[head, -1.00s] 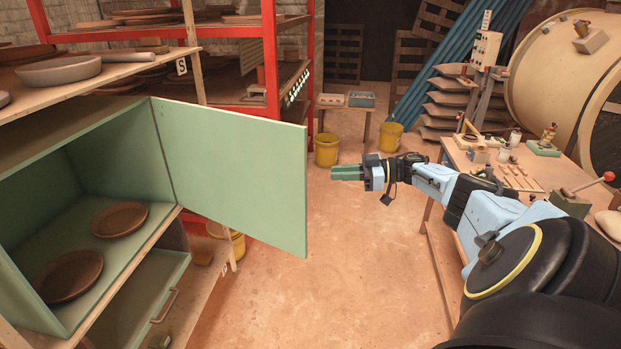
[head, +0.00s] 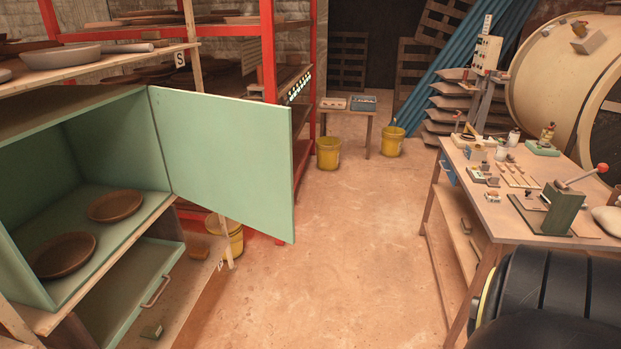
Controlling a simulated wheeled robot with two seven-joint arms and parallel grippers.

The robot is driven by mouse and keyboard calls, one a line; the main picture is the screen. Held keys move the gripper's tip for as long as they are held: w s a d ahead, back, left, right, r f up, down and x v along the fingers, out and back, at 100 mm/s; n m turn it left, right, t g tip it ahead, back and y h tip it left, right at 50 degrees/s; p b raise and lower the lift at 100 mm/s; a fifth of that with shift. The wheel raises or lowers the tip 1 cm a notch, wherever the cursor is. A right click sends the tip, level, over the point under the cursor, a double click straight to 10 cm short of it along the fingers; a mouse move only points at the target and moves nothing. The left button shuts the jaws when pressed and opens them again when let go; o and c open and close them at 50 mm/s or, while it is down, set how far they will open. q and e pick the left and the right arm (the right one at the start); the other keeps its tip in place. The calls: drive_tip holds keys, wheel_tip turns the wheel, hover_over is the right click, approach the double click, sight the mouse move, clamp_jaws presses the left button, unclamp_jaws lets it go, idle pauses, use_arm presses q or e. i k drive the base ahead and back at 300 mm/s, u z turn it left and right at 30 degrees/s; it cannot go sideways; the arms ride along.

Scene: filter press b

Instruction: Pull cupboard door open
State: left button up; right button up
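The green cupboard (head: 40,150) stands at the left of the head view. Its green door (head: 225,155) is swung wide open, hinged at the cupboard's right front edge and reaching out over the floor. Two brown plates, one nearer (head: 62,255) and one farther back (head: 115,206), lie on the cupboard floor. Nothing touches the door in this view. Neither gripper is in view; only a dark upper part of my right arm shows at the bottom right.
A workbench (head: 490,205) with tools and a red-knobbed lever stands at the right. A partly open green drawer (head: 125,300) sits below the cupboard. The middle floor (head: 350,250) is clear.

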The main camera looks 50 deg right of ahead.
sight(232, 158)
drive_tip(key=k, duration=0.95)
drive_tip(key=z, duration=1)
drive_tip(key=i, duration=2)
drive_tip(key=u, duration=0.7)
